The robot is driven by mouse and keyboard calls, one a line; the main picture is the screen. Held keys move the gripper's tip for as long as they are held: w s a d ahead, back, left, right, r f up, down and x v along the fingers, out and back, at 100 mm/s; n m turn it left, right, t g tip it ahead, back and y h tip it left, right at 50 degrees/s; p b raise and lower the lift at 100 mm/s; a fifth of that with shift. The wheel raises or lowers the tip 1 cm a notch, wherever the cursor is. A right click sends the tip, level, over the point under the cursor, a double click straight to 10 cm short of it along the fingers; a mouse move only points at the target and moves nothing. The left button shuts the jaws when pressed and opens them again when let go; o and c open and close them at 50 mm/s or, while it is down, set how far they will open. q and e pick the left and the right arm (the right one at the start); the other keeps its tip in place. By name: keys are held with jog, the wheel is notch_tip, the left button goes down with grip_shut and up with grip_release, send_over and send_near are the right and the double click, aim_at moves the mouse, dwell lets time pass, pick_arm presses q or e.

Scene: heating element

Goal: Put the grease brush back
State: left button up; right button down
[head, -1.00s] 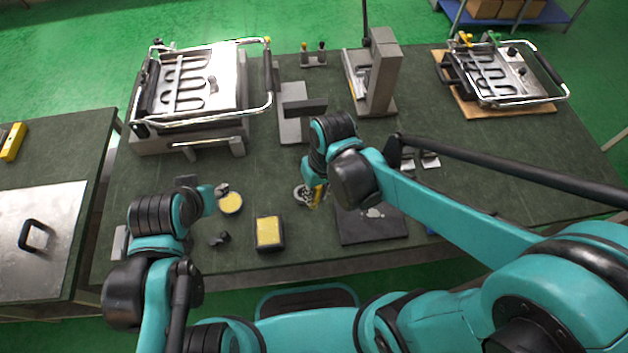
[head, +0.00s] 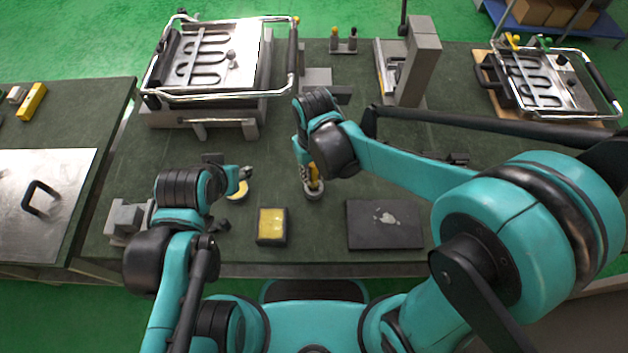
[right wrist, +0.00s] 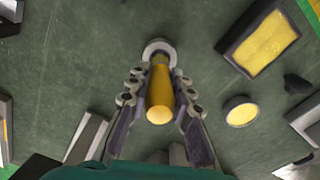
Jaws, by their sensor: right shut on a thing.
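The grease brush has a yellow handle, seen in the head view (head: 312,173) and in the right wrist view (right wrist: 160,92). My right gripper (right wrist: 160,110) is shut on the handle, with a finger on each side. A pale metal ring-shaped holder (head: 314,189) is at the brush's lower end; it also shows in the right wrist view (right wrist: 158,48). The bristles are hidden, and I cannot tell how deep the brush sits in it. My left gripper (head: 243,174) is above a round yellow dish (head: 238,190), its fingers too small to read.
A black box with a yellow top (head: 272,226) and a dark plate (head: 384,224) lie near the front edge. A heating-element fixture (head: 218,60) stands at the back left, a grey press (head: 418,60) at the back.

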aim_at(314, 181)
jog(key=shift+f+b, duration=0.8)
jog(key=shift+f, duration=1.05)
jog(key=shift+f, duration=0.15)
jog(key=c, duration=1.3)
grip_release()
jog(key=shift+c, duration=0.2)
notch_tip(314, 181, up, 12)
jog(key=p, duration=0.4)
jog(key=shift+r+p, duration=0.2)
jog(key=shift+p, duration=0.15)
jog(key=s+d+r+m+t, duration=0.2)
jog(key=d+t, duration=0.1)
jog(key=d, duration=0.6)
jog(key=s+d+r+m+t, duration=0.2)
jog(key=s+d+t, duration=0.1)
jog(key=d, duration=0.5)
jog(key=shift+d+m+t, duration=0.3)
jog(key=shift+d+t, duration=0.1)
jog(key=shift+t, duration=0.2)
